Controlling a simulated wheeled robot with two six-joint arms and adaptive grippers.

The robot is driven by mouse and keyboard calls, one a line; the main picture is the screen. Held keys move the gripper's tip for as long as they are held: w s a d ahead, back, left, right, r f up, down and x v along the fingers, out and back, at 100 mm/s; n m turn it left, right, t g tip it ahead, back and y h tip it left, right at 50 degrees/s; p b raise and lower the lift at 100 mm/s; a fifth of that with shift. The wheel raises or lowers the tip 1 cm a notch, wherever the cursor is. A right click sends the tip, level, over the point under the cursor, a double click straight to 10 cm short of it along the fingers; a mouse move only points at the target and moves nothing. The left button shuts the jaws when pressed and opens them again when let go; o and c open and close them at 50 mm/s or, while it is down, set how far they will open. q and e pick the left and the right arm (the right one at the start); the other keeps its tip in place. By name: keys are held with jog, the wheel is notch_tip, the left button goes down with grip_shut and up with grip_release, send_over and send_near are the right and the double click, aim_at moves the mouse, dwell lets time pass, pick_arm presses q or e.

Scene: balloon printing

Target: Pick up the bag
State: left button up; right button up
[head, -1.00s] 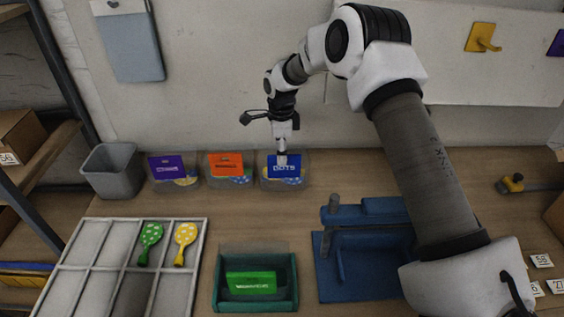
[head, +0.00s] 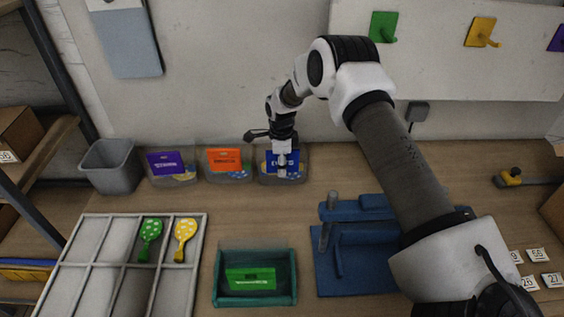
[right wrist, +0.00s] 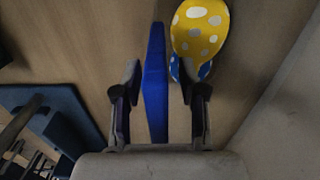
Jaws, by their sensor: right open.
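The bag with the blue header card (head: 294,161) stands upright at the right end of a row of bags, near the back wall. In the right wrist view its blue card (right wrist: 156,85) shows edge-on, with a yellow balloon with white dots (right wrist: 201,26) and a blue one (right wrist: 190,69) beside it. My right gripper (head: 282,170) is over this bag and covers part of its card. In the right wrist view the gripper (right wrist: 158,90) is open, one finger on each side of the card, with gaps visible. My left gripper is out of view.
Bags with purple (head: 167,162) and orange (head: 223,160) cards stand to the left, beside a grey bin (head: 110,168). A divided tray (head: 76,262) holds two balloons. A green box (head: 254,299) holds a green-carded bag (head: 250,278). A blue fixture (head: 333,270) stands right.

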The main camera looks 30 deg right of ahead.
grip_shut()
jog(key=shift+r, duration=0.15)
